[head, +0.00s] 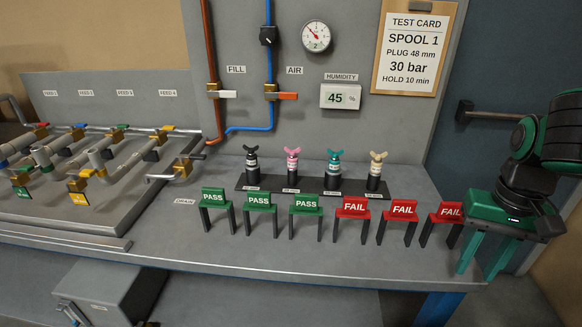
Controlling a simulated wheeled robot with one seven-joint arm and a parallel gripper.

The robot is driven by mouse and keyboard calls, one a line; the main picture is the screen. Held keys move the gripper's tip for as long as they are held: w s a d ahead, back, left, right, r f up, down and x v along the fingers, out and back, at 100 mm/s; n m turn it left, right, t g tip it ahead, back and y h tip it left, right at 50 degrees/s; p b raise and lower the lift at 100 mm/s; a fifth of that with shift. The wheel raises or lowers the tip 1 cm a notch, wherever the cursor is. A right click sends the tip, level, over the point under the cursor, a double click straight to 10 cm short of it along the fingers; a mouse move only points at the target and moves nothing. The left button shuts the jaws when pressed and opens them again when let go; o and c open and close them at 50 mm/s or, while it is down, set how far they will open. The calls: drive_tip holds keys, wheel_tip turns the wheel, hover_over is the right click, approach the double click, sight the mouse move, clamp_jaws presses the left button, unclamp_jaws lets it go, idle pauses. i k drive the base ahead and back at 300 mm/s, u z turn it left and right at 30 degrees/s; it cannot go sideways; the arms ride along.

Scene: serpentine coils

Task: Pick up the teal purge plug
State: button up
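The teal purge plug (334,168) stands upright in a dark rack (313,191) on the bench, third from the left among the plugs. It has a teal wing top and a dark body with light bands. Its lower end is hidden in the rack. My gripper (477,274) is at the right, beyond the last FAIL tag and well apart from the plug. Its two teal fingers point down, spread apart, with nothing between them.
A black plug (251,163) and pink plug (291,167) stand left of the teal one, a cream plug (376,169) right. Green PASS tags (260,200) and red FAIL tags (398,209) stand in front. Pipework (100,165) fills the left; the bench front is bare.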

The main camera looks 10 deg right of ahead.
sight(333, 169)
drive_tip(key=k, duration=1)
drive_tip(key=z, duration=0.8)
drive_tip(key=i, duration=1)
drive_tip(key=u, duration=0.8)
